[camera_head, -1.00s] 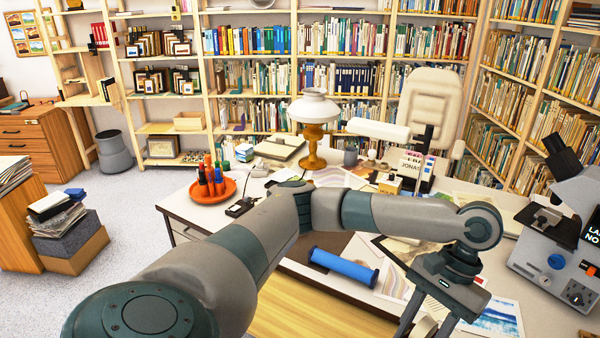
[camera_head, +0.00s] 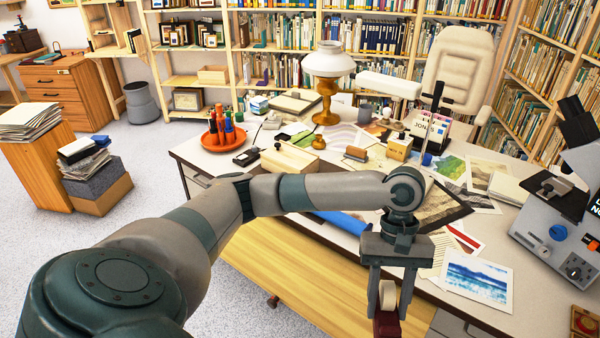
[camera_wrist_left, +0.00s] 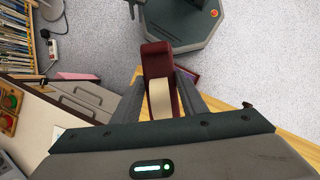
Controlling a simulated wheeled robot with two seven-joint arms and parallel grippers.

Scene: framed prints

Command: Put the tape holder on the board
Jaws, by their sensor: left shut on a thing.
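The tape holder (camera_head: 387,324) is dark red with a cream tape roll. My left gripper (camera_head: 389,308) is shut on it, with one finger on each side. In the head view the holder hangs below the fingers and the bottom edge cuts it off. The left wrist view shows the holder (camera_wrist_left: 156,58) between the fingers (camera_wrist_left: 160,85). The light wooden board (camera_head: 290,285) runs along the desk's near side. The holder appears in front of its right part; whether they touch cannot be told. My right gripper is not in view.
The desk (camera_head: 205,165) carries a blue roll (camera_head: 342,221), a lamp (camera_head: 328,75), an orange pen tray (camera_head: 223,138) and several prints. A grey microscope (camera_head: 560,235) stands at the right. The board's left and middle parts look bare.

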